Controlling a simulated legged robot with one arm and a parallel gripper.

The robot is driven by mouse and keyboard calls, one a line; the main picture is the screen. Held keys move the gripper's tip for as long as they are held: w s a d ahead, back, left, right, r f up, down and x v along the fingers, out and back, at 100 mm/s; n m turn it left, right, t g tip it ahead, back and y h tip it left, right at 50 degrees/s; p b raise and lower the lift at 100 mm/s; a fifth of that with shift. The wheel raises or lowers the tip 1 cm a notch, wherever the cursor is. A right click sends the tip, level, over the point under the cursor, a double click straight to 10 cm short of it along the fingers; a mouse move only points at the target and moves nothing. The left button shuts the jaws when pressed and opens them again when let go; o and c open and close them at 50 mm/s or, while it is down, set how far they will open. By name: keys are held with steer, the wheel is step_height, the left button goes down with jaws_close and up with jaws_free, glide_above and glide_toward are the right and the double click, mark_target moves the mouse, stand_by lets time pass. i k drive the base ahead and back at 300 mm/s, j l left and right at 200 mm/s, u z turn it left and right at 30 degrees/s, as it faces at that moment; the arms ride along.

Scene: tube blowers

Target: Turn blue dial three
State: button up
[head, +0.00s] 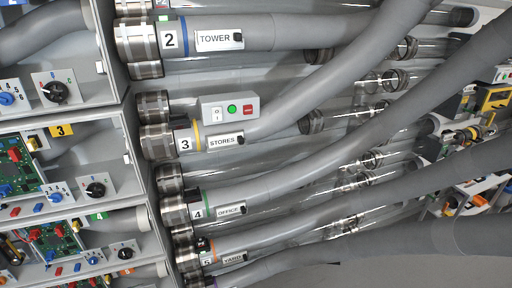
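The blue dial of compartment three (56,193) is on a small pale panel with numbers around it, at the left of the picture. A yellow label "3" (61,131) marks that grey compartment, whose inside also holds a green circuit board (20,168). A black dial (95,189) is on its own panel just right of the blue dial. The dial's exact pointer setting is too small to read. My gripper is not in view.
Another blue dial (7,98) and a black dial (55,93) are in the compartment above. A lower blue dial (93,257) is in compartment four. Thick grey tubes, including one labelled STORES (224,141), fill the middle and right.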

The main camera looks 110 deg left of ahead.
mark_target(55, 197)
steer(key=u, duration=5.05)
